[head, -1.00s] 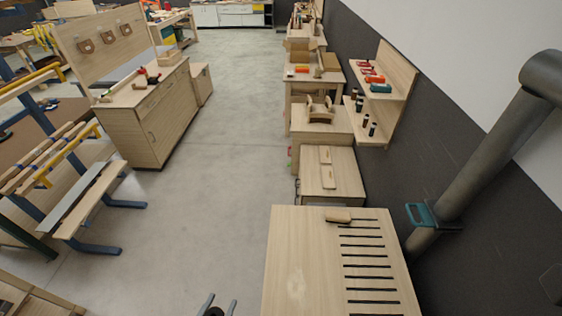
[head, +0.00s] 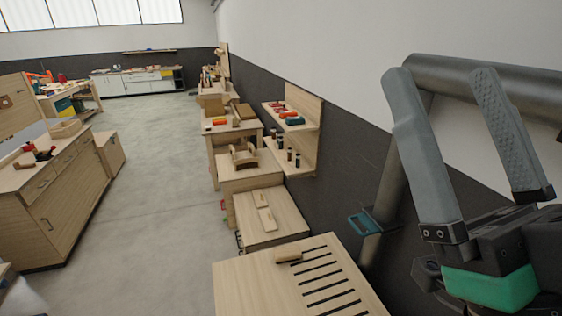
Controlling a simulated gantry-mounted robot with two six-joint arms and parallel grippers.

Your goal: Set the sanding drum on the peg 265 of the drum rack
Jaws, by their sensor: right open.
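Several small dark upright cylinders (head: 289,154) stand on the lower board of the wooden wall shelf (head: 311,140); they are too small to tell whether one is the sanding drum. I cannot make out a drum rack or a peg marked 265. My right gripper (head: 445,78) is large at the upper right, its two grey fingers pointing up and apart, with nothing between them. It is in front of the wall, well to the right of the shelf. My left gripper is not in view.
A wooden bench (head: 238,283) with dark slots and a small wooden block (head: 288,254) is at the bottom. Other benches line the dark wall behind it. A teal bracket (head: 365,222) sits on a grey post. A wooden cabinet (head: 60,205) stands left; the floor between is clear.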

